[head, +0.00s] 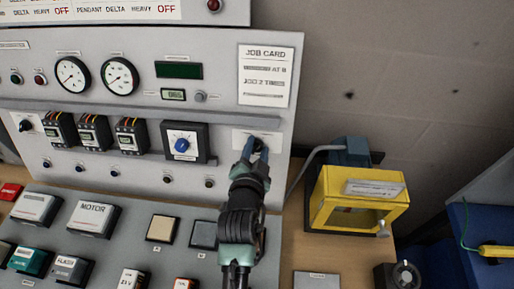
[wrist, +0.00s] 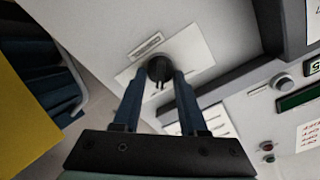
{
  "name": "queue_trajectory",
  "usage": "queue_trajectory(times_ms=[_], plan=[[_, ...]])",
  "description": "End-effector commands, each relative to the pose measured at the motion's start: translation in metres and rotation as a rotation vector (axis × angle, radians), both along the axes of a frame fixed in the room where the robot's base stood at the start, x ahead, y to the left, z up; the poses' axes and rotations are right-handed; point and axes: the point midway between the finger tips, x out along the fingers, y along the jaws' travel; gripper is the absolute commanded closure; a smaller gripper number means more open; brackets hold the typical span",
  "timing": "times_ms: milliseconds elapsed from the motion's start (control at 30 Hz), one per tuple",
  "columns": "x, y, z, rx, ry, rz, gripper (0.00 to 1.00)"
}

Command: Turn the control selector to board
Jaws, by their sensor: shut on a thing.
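The control selector (wrist: 159,67) is a small round black knob on a white plate (wrist: 199,56) at the right end of the grey panel. In the wrist view my gripper (wrist: 157,84) has one blue finger on each side of the knob and is shut on it. In the head view my gripper (head: 256,150) reaches the plate (head: 238,136) from below and mostly hides the knob. The lettering on the plate is too small to read, so I cannot tell which position the knob points to.
A black box with a blue dial (head: 182,146) is left of the plate. A job card (head: 266,76) hangs above it. A yellow box (head: 330,216) with a grey cable stands at the right. The sloped desk (head: 120,205) below carries several blocks.

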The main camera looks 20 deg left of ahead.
Motion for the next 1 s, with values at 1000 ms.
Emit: queue_trajectory(times_ms=[1000], plan=[[-0.0005,0.0017,0.0018,-0.398,-0.113,0.150,1.00]])
